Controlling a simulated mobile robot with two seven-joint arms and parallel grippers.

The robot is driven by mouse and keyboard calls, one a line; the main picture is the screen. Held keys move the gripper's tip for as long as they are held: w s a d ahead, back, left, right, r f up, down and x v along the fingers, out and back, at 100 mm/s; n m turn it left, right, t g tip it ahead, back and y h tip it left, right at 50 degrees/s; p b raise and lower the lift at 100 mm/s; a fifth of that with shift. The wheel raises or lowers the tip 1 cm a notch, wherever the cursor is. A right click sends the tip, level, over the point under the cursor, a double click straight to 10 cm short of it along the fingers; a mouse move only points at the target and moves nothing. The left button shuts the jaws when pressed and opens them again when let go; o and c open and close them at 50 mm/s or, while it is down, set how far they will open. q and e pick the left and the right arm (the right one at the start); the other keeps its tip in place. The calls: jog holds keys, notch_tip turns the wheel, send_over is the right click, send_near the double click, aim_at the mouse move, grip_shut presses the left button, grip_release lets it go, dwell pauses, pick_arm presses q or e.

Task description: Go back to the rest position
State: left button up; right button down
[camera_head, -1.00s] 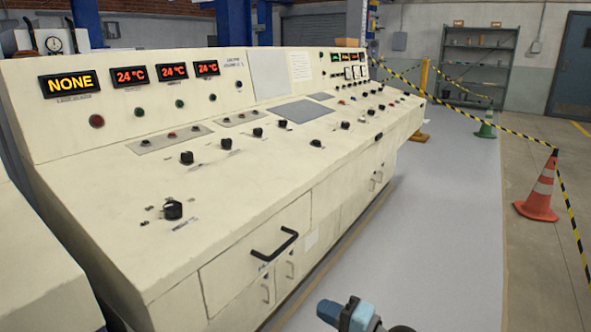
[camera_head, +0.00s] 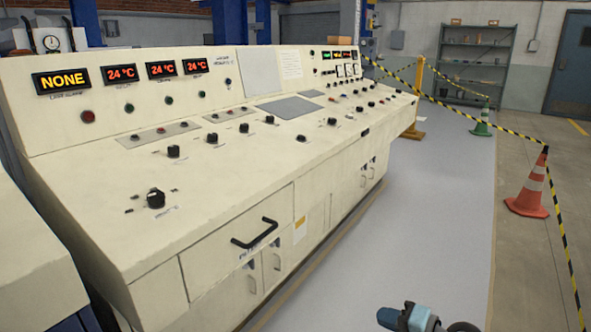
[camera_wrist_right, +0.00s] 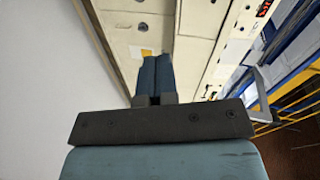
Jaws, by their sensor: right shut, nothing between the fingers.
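My right gripper (camera_head: 408,318) shows at the bottom edge of the head view, in front of the console and above the grey floor. In the right wrist view its two blue fingers (camera_wrist_right: 155,75) lie side by side, shut with nothing between them. The cream control console (camera_head: 225,185) fills the left and middle of the head view, apart from the gripper. Its drawer with a black handle (camera_head: 255,233) is closed. My left gripper is not in view.
The grey floor strip (camera_head: 440,200) right of the console is clear. An orange cone (camera_head: 530,190), a green cone (camera_head: 481,123) and yellow-black tape (camera_head: 500,130) bound it on the right. A metal shelf (camera_head: 473,65) stands at the back.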

jog(key=s+a+f+n+h, duration=0.1)
jog(key=s+a+n+h, duration=0.1)
jog(key=s+n, duration=0.8)
jog(key=s+a+r+n+t, duration=0.15)
jog(key=s+r, duration=0.25)
jog(key=s, duration=0.4)
jog(key=s+a+r+n+t, duration=0.1)
jog(key=s+r+n+t, duration=0.15)
jog(key=s+r, duration=0.4)
jog(key=w+a+r+m+t+h+p, duration=0.1)
jog(key=a+r+m+t+p, duration=0.35)
jog(key=r, duration=0.35)
pick_arm(q)
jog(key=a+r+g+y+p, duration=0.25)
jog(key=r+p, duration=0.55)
jog(key=p, duration=1)
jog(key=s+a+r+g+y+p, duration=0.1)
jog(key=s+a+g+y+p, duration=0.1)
jog(key=p, duration=1.5)
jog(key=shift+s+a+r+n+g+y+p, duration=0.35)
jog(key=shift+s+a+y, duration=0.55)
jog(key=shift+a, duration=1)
pick_arm(e)
jog(key=s+d+r+g+h, duration=0.4)
jog(key=d+g+h, duration=0.1)
jog(key=d+g, duration=0.2)
jog(key=shift+d+r+m+h, duration=0.3)
jog(key=shift+d+r+m, duration=0.1)
jog(key=shift+d, duration=0.25)
